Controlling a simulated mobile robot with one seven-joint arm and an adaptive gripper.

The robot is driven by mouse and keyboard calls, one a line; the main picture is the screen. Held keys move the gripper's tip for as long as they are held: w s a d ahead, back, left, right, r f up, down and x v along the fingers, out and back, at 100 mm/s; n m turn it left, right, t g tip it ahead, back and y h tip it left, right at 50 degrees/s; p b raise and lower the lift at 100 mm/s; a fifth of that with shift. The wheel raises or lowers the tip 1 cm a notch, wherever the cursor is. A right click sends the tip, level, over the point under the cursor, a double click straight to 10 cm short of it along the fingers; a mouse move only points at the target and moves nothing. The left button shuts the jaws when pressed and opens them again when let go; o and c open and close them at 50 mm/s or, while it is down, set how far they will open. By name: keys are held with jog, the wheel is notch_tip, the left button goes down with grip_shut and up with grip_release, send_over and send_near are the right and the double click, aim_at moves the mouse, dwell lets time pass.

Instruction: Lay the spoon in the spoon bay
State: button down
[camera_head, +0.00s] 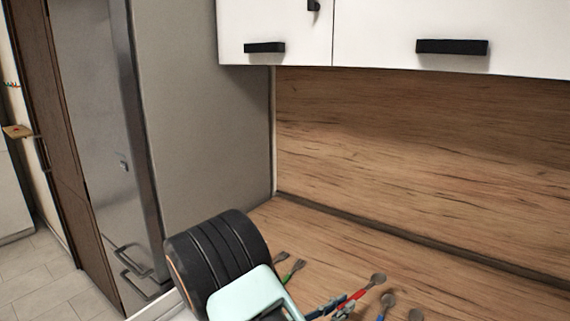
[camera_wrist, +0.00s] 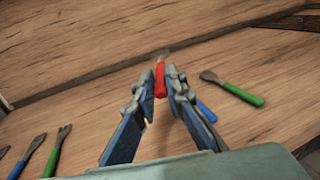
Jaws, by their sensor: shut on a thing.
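My gripper (camera_head: 339,304) is shut on a spoon with a red handle (camera_head: 357,295). In the wrist view, the fingertips (camera_wrist: 160,90) pinch the red handle (camera_wrist: 160,76), and the spoon's grey head points away from the gripper. In the head view the head (camera_head: 378,279) points up and to the right. The spoon appears to be over the wooden worktop; I cannot tell its exact height. No spoon bay can be made out in either view.
A green-handled spoon (camera_wrist: 232,89) lies on the worktop (camera_wrist: 75,105), near a blue handle (camera_wrist: 206,112) partly hidden by a finger. Blue-handled (camera_wrist: 31,154) and green-handled (camera_wrist: 58,148) utensils lie at the left. The splashback (camera_head: 420,165) stands behind; white cupboards (camera_head: 400,25) hang above.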

jog(key=shift+r+p, duration=0.85)
jog(key=shift+p, duration=0.05)
jog(key=shift+s+f, duration=0.1)
jog(key=shift+f, duration=0.05)
jog(key=shift+a+b, duration=0.3)
jog(key=shift+b, duration=0.25)
jog(key=s+a+r+n+t+y+b, duration=0.1)
jog(key=s+a+n+t+y+b, duration=0.1)
jog(key=s+a+b, duration=0.5)
jog(key=shift+s+r+n+t+y+b, duration=0.35)
jog(key=shift+s+t+y+b, duration=0.3)
jog(key=shift+b, duration=2)
jog(key=shift+w+d+f, duration=0.1)
jog(key=shift+d+f, duration=0.05)
